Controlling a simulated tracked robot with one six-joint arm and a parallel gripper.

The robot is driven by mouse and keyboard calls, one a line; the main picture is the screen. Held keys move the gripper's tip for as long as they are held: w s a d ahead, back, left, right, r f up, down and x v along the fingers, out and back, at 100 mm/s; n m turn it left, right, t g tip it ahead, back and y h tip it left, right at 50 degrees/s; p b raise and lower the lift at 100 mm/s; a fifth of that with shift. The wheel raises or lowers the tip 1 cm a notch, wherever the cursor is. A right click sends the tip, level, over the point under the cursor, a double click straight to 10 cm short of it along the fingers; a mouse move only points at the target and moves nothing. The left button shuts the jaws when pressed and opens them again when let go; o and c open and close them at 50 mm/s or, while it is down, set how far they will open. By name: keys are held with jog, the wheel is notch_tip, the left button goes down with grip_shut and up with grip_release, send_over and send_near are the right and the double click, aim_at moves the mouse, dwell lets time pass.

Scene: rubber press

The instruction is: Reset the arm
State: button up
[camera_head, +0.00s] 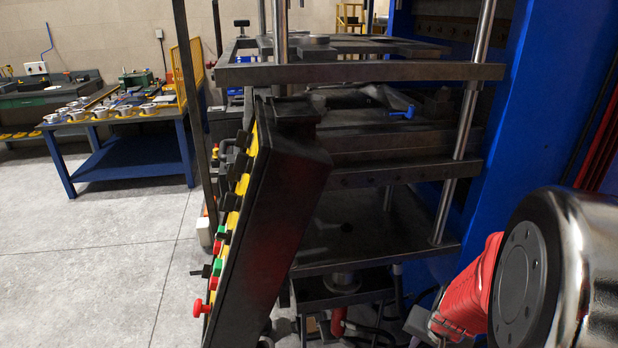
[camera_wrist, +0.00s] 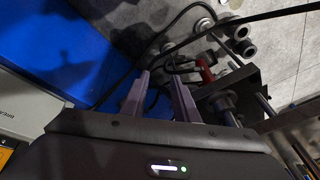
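My gripper (camera_wrist: 157,76) shows in the wrist view, with its two purple-grey fingers apart and nothing between them. It is open and points towards dark hoses and metal parts near the floor. In the head view my arm (camera_head: 468,292), red with a large chrome joint, is at the lower right, in front of the press's blue frame. The gripper's fingers cannot be made out in that view. The rubber press (camera_head: 385,235), with dark plates and steel columns, fills the middle of the head view.
A black control panel (camera_head: 262,235) with coloured buttons stands tilted in front of the press. The blue press frame (camera_head: 545,110) is close to my arm. A blue table (camera_head: 130,162) with small parts is at the left. The grey floor (camera_head: 95,270) at the left is clear.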

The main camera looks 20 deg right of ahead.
jog(key=s+a+r+n+t+y, duration=0.1)
jog(key=a+r+n, duration=0.9)
jog(key=a+r, duration=1.2)
jog(key=shift+s+a+t+y, duration=0.3)
jog(key=shift+s+a+t, duration=0.35)
jog(key=shift+s, duration=0.6)
jog(key=shift+d, duration=0.15)
